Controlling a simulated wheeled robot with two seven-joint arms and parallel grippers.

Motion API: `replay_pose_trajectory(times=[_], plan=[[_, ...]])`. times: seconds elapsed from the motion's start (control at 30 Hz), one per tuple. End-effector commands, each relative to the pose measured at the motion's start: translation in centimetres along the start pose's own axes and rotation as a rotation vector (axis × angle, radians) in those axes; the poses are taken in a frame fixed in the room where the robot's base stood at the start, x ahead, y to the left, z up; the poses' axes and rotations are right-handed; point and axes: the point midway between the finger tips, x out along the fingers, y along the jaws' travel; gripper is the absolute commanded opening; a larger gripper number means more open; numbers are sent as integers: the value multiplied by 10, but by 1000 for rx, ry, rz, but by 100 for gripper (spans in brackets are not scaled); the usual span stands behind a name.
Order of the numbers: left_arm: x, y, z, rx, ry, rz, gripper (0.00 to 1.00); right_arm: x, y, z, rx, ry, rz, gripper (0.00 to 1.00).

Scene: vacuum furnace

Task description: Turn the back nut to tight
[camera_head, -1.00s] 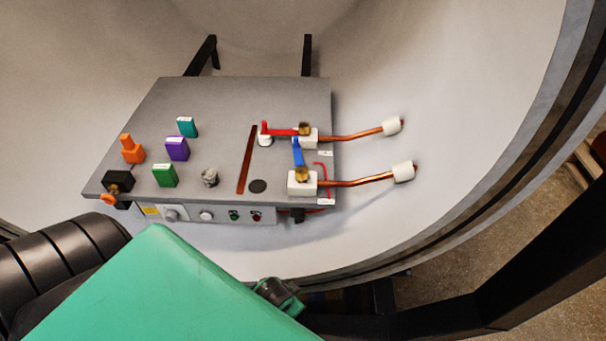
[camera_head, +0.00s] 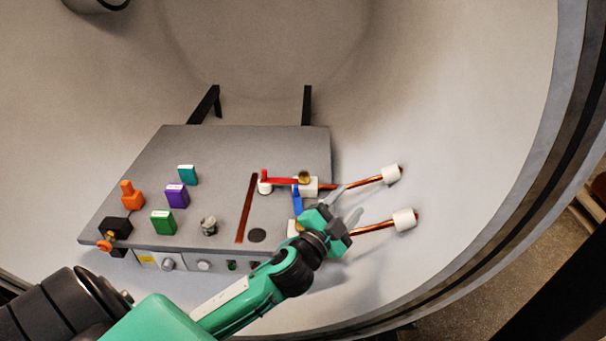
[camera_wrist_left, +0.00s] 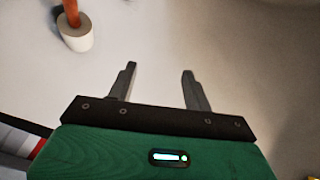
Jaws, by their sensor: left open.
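The back nut (camera_head: 304,177) is a small brass piece on the back white block (camera_head: 312,187), at the right edge of the grey panel (camera_head: 225,150). A red lever (camera_head: 282,181) reaches to it from the left. My left gripper (camera_head: 345,205) is open and empty, just right of the panel, between the two copper pipes in the head view. It is to the front right of the back nut and apart from it. Its two spread fingers also show in the wrist view (camera_wrist_left: 160,70). The gripper hides the front nut and most of its block. My right gripper is out of view.
A blue lever (camera_head: 297,198) lies close left of my gripper. The back pipe's white end (camera_head: 391,174) and the front pipe's white end (camera_head: 405,219) stick out right. Colored blocks, such as the purple one (camera_head: 177,195), stand left. The curved chamber wall surrounds the panel.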

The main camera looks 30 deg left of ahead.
Motion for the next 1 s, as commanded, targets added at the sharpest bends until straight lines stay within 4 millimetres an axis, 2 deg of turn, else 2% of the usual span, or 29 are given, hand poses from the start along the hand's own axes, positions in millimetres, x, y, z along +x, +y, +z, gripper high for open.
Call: replay_pose_trajectory(times=[0.03, 0.1, 0.2, 0.33, 0.43, 0.57, 0.67, 0.77, 0.8, 0.9, 1.0], plan=[[14, -9, -23, 83, 124, -16, 51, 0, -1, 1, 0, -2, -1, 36], [26, -14, -54, 201, 297, -18, 51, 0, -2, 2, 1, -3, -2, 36], [36, -11, -90, 384, 527, 10, 51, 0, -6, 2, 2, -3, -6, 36], [40, 3, -116, 646, 783, 104, 51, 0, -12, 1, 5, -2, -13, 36], [43, 16, -113, 864, 933, 222, 51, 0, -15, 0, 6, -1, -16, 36], [50, 24, -83, 1157, 1048, 432, 51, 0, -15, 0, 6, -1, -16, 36], [60, 14, -42, 1377, 1061, 633, 51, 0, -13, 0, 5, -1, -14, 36], [69, -14, 6, 1575, 1002, 860, 51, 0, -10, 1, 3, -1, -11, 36], [73, -30, 25, 1641, 957, 950, 51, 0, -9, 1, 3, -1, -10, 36], [77, -74, 67, 1768, 823, 1160, 51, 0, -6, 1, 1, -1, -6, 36], [76, -116, 97, 1840, 684, 1323, 51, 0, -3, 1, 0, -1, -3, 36]])
